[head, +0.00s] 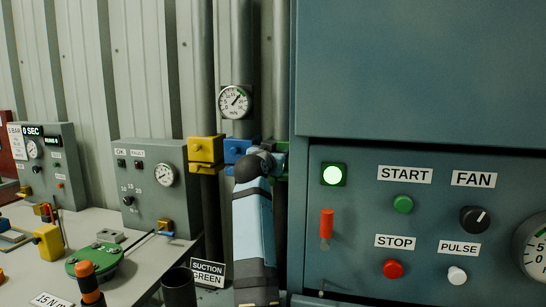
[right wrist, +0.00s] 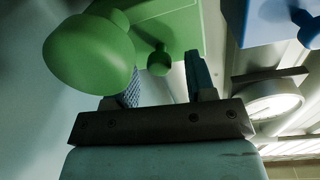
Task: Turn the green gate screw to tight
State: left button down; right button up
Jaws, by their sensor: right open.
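The green gate (head: 281,162) is mostly hidden behind my right arm in the head view; only part of its green body shows. In the right wrist view the green gate body (right wrist: 180,28) carries a large round green knob (right wrist: 88,52) close to the camera and a smaller green knob (right wrist: 158,60). I cannot tell for sure which is the screw. My right gripper (right wrist: 163,74) is open just below the gate. The smaller knob appears between its fingertips, with no visible grip on it. The large knob is to the left of the fingers. My left gripper is not in view.
A blue gate (head: 237,148) and a yellow gate (head: 205,150) sit left of the green one on vertical pipes. A grey cabinet (head: 420,80) with a control panel stands close on the right. A round gauge (head: 235,101) is above. A cluttered bench (head: 130,270) is at left.

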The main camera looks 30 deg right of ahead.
jog(key=c, duration=0.9)
jog(key=shift+r+m+p, duration=0.3)
jog(key=shift+m+p, duration=0.1)
jog(key=shift+p, duration=0.55)
jog(key=shift+f+p, duration=0.1)
jog(key=shift+p, duration=0.2)
jog(key=shift+f+m, duration=0.15)
jog(key=shift+m, duration=0.25)
jog(key=o, duration=0.9)
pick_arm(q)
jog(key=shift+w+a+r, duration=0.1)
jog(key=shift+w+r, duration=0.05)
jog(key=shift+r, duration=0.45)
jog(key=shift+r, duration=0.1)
